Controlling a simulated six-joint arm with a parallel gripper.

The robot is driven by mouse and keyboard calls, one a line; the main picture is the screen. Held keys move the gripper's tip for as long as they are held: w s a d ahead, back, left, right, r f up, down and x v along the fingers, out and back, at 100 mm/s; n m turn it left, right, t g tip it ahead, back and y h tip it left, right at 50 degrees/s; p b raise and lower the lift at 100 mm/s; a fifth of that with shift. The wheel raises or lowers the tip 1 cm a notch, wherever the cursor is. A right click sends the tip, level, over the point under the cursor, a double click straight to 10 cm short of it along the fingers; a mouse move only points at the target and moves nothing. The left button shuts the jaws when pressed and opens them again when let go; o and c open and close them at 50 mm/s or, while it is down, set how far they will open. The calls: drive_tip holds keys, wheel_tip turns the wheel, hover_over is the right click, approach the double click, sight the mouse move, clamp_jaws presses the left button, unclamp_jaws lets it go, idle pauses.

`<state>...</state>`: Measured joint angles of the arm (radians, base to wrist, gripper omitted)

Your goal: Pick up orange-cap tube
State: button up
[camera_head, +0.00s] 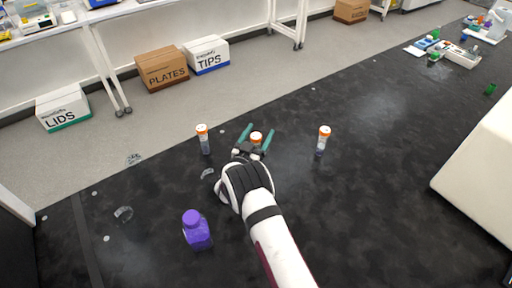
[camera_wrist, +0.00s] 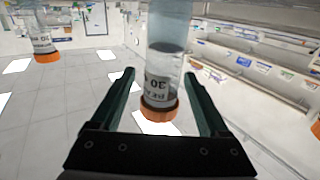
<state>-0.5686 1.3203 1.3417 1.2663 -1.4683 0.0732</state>
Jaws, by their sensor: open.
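Three upright orange-cap tubes stand on the black bench. The middle tube (camera_head: 256,137) shows its cap between the teal fingers of my gripper (camera_head: 257,134); its body is hidden there. In the wrist view the picture is inverted, and this tube (camera_wrist: 163,75), with a printed label and dark contents, lines up between the open fingertips (camera_wrist: 160,76). No finger visibly touches it. Another tube (camera_head: 203,138) stands to the left and a third (camera_head: 323,139) to the right. One neighbouring tube (camera_wrist: 44,40) shows at the wrist view's upper left.
A purple bottle (camera_head: 196,230) stands nearer, left of my arm. A white block (camera_head: 482,160) is at right, with a tray of labware (camera_head: 455,55) far right. Boxes (camera_head: 162,68) stand beyond the bench.

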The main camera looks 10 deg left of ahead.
drive_tip(key=shift+w+d, duration=0.1)
drive_tip(key=shift+w, duration=0.15)
clamp_jaws()
